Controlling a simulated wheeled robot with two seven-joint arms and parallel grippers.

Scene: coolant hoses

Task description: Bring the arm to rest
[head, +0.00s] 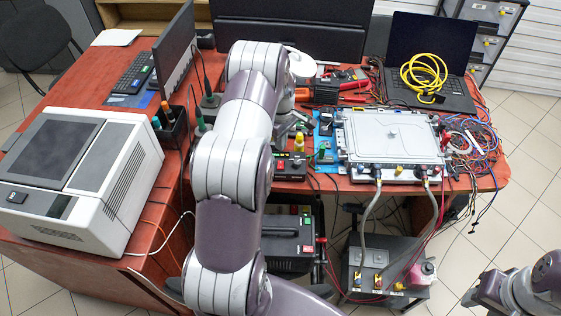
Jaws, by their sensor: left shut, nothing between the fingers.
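My left arm (232,165) rises from the bottom of the head view and bends over the bench. Its gripper (294,128) is small and partly hidden by the forearm. It is shut and empty, left of the silver box (392,135). Two grey hoses (369,215) run from the front of the silver box down to a grey unit (385,262) on the floor. My right arm (530,292) shows only at the bottom right corner, with dark end parts (484,290) away from the bench; its jaw state is unclear.
The red-brown bench (290,186) holds a laptop (430,52) with a coiled yellow cable (423,75). Tangled wires (478,148) hang over its right edge. A white printer-like machine (85,180) stands at left.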

